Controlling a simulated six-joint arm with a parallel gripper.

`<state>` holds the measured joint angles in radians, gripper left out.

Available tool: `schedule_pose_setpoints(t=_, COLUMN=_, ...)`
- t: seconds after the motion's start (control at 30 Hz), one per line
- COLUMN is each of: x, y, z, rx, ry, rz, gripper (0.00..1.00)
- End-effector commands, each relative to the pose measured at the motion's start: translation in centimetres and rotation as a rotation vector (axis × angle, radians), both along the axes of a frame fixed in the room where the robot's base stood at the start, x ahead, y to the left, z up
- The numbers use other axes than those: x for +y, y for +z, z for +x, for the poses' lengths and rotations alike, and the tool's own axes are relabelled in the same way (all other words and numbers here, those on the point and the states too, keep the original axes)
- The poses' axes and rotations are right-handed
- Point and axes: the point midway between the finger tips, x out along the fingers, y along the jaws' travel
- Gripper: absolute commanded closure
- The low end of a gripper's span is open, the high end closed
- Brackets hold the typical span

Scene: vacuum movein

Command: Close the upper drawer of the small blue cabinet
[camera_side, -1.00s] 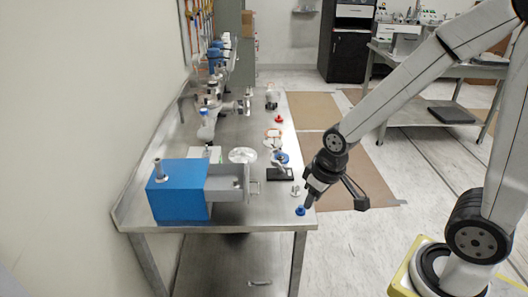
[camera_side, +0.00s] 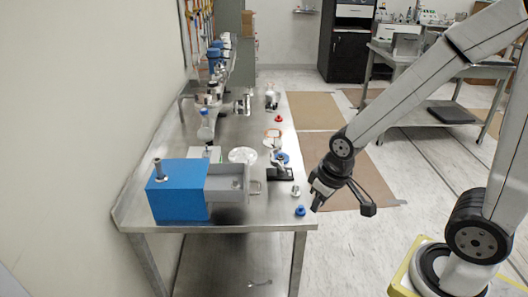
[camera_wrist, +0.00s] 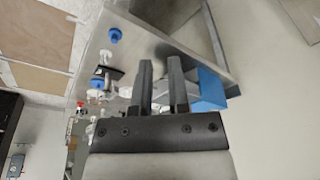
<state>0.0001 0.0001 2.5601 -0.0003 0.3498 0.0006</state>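The small blue cabinet (camera_side: 180,200) stands at the near left of the steel table. Its grey upper drawer (camera_side: 226,196) is pulled out to the right, with a handle (camera_side: 256,187) on its front. No second drawer can be made out. In the wrist view, part of the blue cabinet (camera_wrist: 211,92) shows behind the right finger; the drawer is largely hidden there. My gripper (camera_side: 316,209) is right of the drawer, past the table's right edge, touching nothing. In the wrist view my gripper (camera_wrist: 160,75) has its two dark fingers apart with nothing between them.
A blue knob-like piece (camera_side: 300,211) and a small metal piece (camera_side: 295,190) lie near the table's right edge. A black-based device (camera_side: 280,174) and a white disc (camera_side: 242,155) are behind. A metal post (camera_side: 158,168) stands on the cabinet. The table front is mostly clear.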

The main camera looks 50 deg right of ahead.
Motion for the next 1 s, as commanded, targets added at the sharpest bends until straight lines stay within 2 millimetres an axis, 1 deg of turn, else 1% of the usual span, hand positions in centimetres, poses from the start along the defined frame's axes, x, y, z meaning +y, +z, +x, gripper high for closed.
schedule_pose_setpoints(t=0.17, x=-0.5, y=-0.1, z=0.5, rx=-0.017, ry=-0.028, rz=-0.004, gripper=1.00)
schedule_pose_setpoints(t=0.27, x=-1.2, y=-0.3, z=1.3, rx=-0.043, ry=-0.068, rz=-0.009, gripper=1.00)
schedule_pose_setpoints(t=0.37, x=-2.2, y=-0.7, z=2.4, rx=-0.085, ry=-0.131, rz=-0.010, gripper=1.00)
schedule_pose_setpoints(t=0.53, x=-4.4, y=-1.3, z=4.8, rx=-0.184, ry=-0.261, rz=0.011, gripper=1.00)
schedule_pose_setpoints(t=0.8, x=-7.1, y=-2.4, z=8.4, rx=-0.338, ry=-0.453, rz=0.139, gripper=1.00)
schedule_pose_setpoints(t=1.0, x=-8.2, y=-3.2, z=10.0, rx=-0.402, ry=-0.556, rz=0.270, gripper=1.00)
